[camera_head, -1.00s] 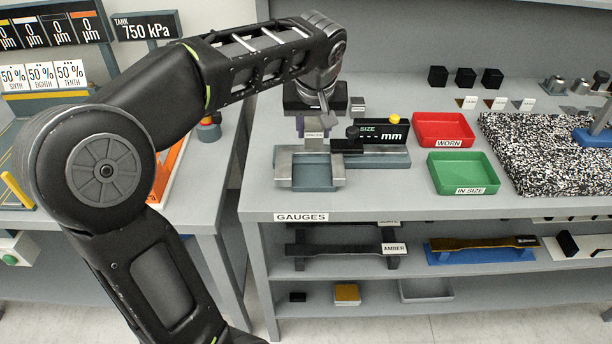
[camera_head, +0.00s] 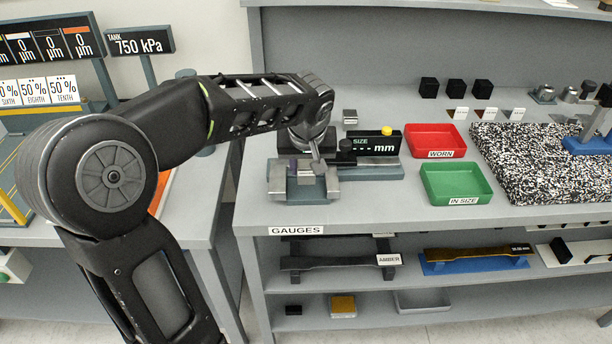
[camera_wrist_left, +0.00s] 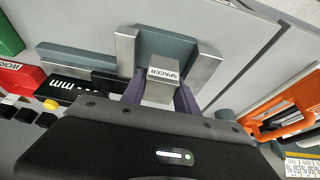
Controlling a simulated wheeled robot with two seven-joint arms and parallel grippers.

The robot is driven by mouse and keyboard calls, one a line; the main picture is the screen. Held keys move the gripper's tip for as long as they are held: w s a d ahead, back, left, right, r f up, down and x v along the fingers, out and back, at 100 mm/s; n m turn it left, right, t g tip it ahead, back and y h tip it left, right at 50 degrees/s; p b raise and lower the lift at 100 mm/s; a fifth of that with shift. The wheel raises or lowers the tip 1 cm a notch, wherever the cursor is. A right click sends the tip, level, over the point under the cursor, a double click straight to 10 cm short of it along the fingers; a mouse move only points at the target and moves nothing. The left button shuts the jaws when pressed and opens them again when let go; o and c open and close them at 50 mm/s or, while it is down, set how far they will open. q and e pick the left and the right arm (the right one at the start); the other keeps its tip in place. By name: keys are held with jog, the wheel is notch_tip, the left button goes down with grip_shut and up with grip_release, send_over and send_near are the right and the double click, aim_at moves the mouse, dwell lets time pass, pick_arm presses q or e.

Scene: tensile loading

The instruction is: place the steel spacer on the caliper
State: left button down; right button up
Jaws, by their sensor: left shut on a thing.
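The steel spacer (camera_wrist_left: 160,88) is a small metal block with a SPACER label on its face. My left gripper (camera_head: 305,166) is shut on it, with purple fingers (camera_wrist_left: 160,94) on both sides of the block in the left wrist view. The caliper (camera_head: 372,171) has a grey bed, steel jaws and a black SIZE display showing dashes and mm. In the left wrist view the spacer is over the caliper's bed (camera_wrist_left: 160,42), between its two steel jaws. Whether the spacer touches the bed cannot be told. My right gripper is out of view.
A red WORN tray (camera_head: 435,141) and a green IN SIZE tray (camera_head: 456,184) stand right of the caliper. A speckled slab (camera_head: 520,165) lies farther right. A small label block (camera_head: 350,116) stands behind the caliper. The bench front edge is clear.

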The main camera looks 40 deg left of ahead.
aim_at(306, 177)
pick_arm(q)
jog(key=shift+f, duration=1.55)
jog(key=shift+f, duration=0.1)
jog(key=shift+f, duration=0.1)
jog(key=c, duration=0.9)
grip_release()
jog(key=shift+r, duration=0.3)
jog(key=b+v, duration=0.1)
jog(key=v, duration=1)
jog(key=shift+s+d+r, duration=0.1)
jog(key=shift+s+r, duration=0.1)
jog(key=shift+r, duration=0.15)
